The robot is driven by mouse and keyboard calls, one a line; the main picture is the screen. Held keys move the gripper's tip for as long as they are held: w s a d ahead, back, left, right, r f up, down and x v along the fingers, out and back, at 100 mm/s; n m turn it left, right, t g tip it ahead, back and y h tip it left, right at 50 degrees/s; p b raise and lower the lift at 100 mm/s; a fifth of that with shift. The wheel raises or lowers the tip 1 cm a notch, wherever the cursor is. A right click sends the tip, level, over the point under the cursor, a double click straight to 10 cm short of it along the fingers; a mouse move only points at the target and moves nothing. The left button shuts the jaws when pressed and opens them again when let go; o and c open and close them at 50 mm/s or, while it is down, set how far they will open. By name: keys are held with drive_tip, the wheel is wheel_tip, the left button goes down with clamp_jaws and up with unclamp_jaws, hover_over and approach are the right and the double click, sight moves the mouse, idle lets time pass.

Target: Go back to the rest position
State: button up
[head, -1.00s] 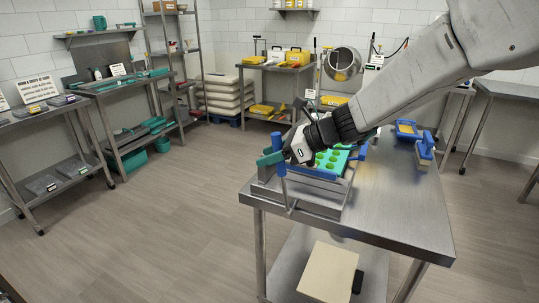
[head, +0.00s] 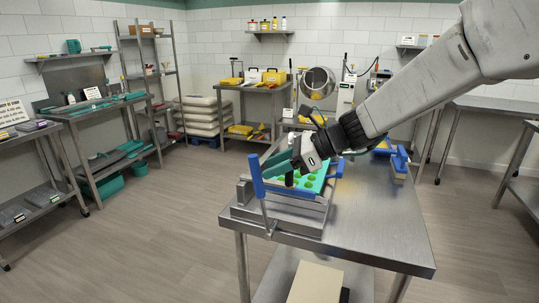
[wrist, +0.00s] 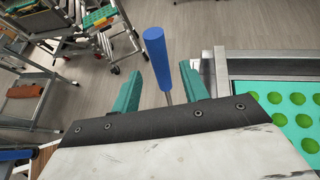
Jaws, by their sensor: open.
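My gripper (head: 272,166) is open over the depositor on the steel table, its teal fingers just to the right of the blue lever handle (head: 257,176) in the head view. In the wrist view the two teal fingers (wrist: 160,84) stand apart, and the blue handle (wrist: 156,52) on its thin metal rod shows in the gap between them. Nothing is clamped. The depositor's steel frame (head: 285,215) holds a teal mould (wrist: 292,122) with green round cavities. My gripper and forearm hide part of the mould in the head view.
The steel table (head: 375,225) has bare room to the right of the depositor. Blue-handled tools (head: 399,160) lie at its far right. A cream block (head: 315,283) sits on the lower shelf. Shelves with teal tools (head: 105,105) stand left, across open floor (head: 150,225).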

drive_tip(key=s+d+f+n+h, duration=0.1)
drive_tip(key=s+d+n+h, duration=0.5)
drive_tip(key=s+d+n, duration=0.4)
drive_tip(key=s+d+n+h, duration=0.6)
drive_tip(key=s+d+n, duration=0.4)
drive_tip(key=s, duration=1)
drive_tip(key=d, duration=0.2)
drive_tip(key=shift+s+d+f+g, duration=0.3)
drive_tip(key=shift+f+g, duration=0.05)
drive_tip(key=shift+g, duration=0.05)
